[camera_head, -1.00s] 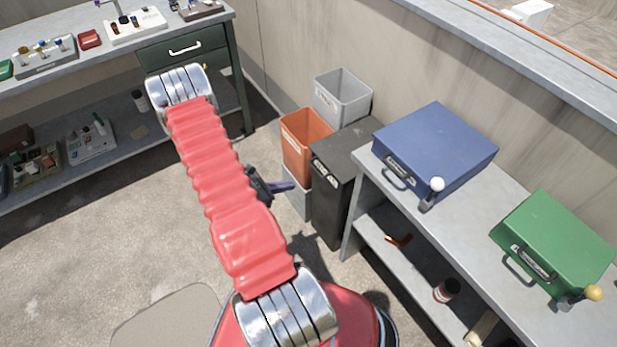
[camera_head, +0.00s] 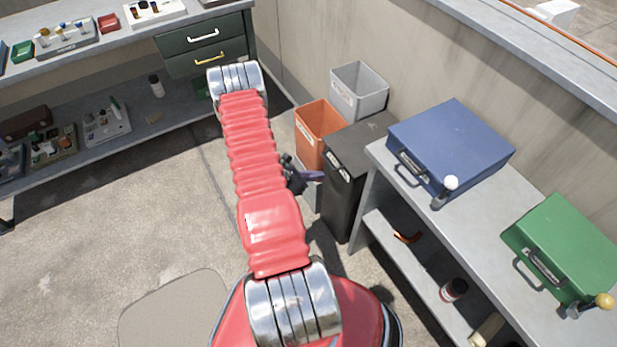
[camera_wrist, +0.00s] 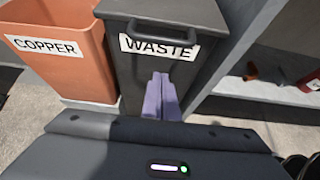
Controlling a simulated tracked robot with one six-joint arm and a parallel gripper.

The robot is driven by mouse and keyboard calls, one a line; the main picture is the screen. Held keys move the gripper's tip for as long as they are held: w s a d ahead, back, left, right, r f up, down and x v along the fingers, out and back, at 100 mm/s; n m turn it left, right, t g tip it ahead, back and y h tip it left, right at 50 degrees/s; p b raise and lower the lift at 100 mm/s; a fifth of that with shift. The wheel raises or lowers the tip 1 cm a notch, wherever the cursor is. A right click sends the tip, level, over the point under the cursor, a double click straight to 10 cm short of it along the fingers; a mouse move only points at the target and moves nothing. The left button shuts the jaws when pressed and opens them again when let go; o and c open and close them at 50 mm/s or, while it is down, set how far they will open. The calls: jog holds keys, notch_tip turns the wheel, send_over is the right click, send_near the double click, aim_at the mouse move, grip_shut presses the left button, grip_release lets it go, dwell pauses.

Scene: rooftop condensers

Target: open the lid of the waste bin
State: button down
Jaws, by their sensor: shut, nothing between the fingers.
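The waste bin (camera_head: 341,190) is a dark grey upright bin with a flat lid (camera_head: 362,141), and the lid is down. In the wrist view the bin (camera_wrist: 138,85) carries a white WASTE label (camera_wrist: 158,47) with a dark handle (camera_wrist: 162,31) across its top, at the lid's front edge. My gripper (camera_head: 318,176) shows in the head view just left of the bin's front. In the wrist view its purple fingers (camera_wrist: 162,97) are together and empty, pointing at the bin front below the label. I cannot tell whether the fingertips touch the bin.
An orange COPPER bin (camera_head: 314,133) stands left of the waste bin, and a grey open bin (camera_head: 359,88) is behind. A shelf bench (camera_head: 440,208) with blue (camera_head: 452,146) and green (camera_head: 565,245) cases stands close on the right. Open floor (camera_head: 140,215) lies left.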

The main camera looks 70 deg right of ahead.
jog(key=r, duration=0.1)
jog(key=s+d+r, duration=0.1)
jog(key=r, duration=0.1)
jog(key=shift+s+d+r, duration=0.1)
jog(key=shift+d+r, duration=0.05)
jog(key=shift+r, duration=0.05)
dwell(0.4)
jog(key=shift+r, duration=0.1)
